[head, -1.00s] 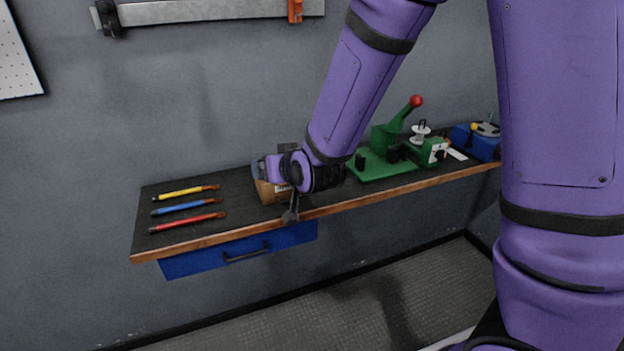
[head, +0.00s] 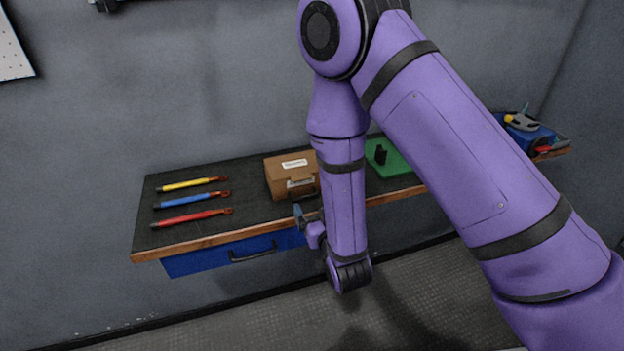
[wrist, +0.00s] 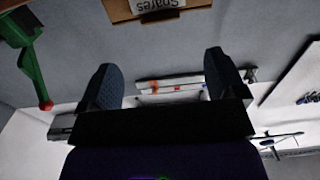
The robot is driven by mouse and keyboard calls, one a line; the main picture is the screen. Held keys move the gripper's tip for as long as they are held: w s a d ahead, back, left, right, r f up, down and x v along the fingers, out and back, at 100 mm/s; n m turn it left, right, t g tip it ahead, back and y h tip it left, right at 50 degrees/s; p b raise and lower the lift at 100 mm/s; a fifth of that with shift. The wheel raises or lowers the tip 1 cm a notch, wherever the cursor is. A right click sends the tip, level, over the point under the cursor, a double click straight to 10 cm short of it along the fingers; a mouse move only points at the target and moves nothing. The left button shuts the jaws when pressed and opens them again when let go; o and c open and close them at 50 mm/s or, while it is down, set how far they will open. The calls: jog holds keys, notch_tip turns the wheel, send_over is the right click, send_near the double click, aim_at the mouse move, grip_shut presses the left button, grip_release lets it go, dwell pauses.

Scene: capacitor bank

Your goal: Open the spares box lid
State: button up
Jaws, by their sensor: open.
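The spares box (head: 291,165) is a brown case with a pale label on top and a dark handle on its front. It stands on the dark bench, its lid shut. In the wrist view the box (wrist: 120,8) shows upside down at the top edge, with a label reading "Spares". My gripper (head: 299,212) is in front of the box, near the bench's front edge, with my arm covering part of the box's right side. In the wrist view my gripper (wrist: 161,75) has its two dark fingers wide apart with nothing between them.
The bench (head: 240,215) has a wooden front edge and a blue drawer (head: 235,255) below. Yellow, blue and red tools (head: 190,200) lie left of the box. A green device (head: 385,158) stands right, partly behind my arm. A blue bin (head: 530,135) is at far right.

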aim_at(303, 180)
jog(key=x, duration=1)
jog(key=shift+w, duration=0.25)
